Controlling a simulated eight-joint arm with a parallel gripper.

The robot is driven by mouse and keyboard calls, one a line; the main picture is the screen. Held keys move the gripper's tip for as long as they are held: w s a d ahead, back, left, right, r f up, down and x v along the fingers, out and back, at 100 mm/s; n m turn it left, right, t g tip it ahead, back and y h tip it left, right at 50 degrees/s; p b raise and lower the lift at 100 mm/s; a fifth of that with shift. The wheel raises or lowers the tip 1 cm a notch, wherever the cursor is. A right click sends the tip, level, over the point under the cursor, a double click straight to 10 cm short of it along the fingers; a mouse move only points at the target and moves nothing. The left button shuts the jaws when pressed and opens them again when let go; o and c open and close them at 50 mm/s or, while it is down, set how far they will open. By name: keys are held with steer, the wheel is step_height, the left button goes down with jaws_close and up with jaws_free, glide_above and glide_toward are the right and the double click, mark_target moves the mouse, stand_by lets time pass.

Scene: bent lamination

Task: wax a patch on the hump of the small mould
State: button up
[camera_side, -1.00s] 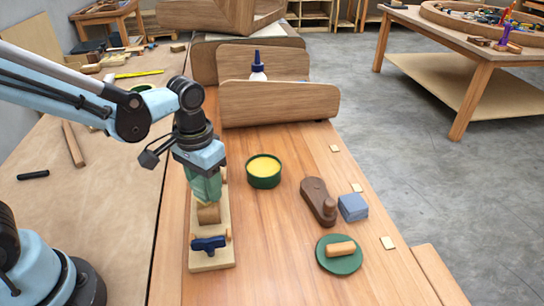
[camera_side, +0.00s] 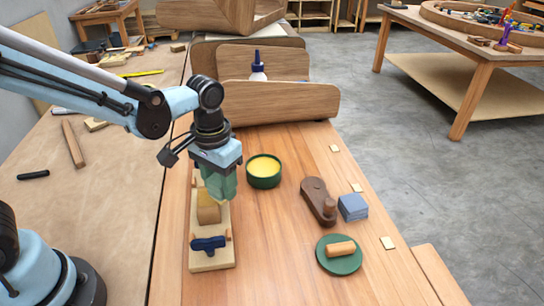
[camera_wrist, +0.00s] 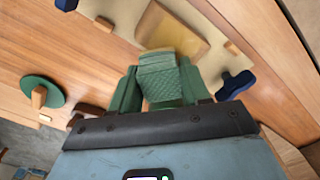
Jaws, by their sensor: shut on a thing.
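The small mould (camera_side: 212,260) is a pale board with a raised wooden hump (camera_side: 207,212) and a dark blue clamp (camera_side: 208,243) at its near end. My gripper (camera_side: 220,200) is just above and beside the hump's right side. It is shut on a green textured pad (camera_wrist: 172,82), whose tip is paler and yellowish. In the wrist view the hump (camera_wrist: 172,30) lies just beyond the pad and has a yellowish tint on its face. I cannot tell whether the pad touches the hump. The green tin of yellow wax (camera_side: 264,168) stands open to the right.
A brown wooden plane-like tool (camera_side: 318,200), a blue-grey block (camera_side: 353,207) and a green disc (camera_side: 330,264) with a wooden handle lie to the right. Curved wooden forms (camera_side: 280,103) and a glue bottle (camera_side: 258,66) stand behind. The bench between mould and disc is clear.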

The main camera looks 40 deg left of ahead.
mark_target(219, 180)
steer(key=shift+s+a, duration=2.05)
steer(key=shift+s, duration=0.1)
steer(key=shift+w+d, duration=2.05)
steer(key=shift+d, duration=0.05)
steer(key=shift+r, duration=4.1)
steer(key=s+d+f+m, duration=0.2)
steer(key=s+d+m, duration=0.1)
steer(key=d+m, duration=0.8)
steer(key=w+a+f, duration=0.1)
steer(key=w+f, duration=0.1)
steer(key=w+a+f+n, duration=0.1)
steer(key=w+a+f, duration=0.1)
steer(key=w+f, duration=0.1)
steer(key=w+a+f+n, duration=0.1)
steer(key=w+a+f, duration=0.1)
steer(key=w, duration=0.1)
steer(key=shift+w+a+f, duration=0.15)
steer(key=shift+a, duration=0.1)
steer(key=shift+f, duration=2.05)
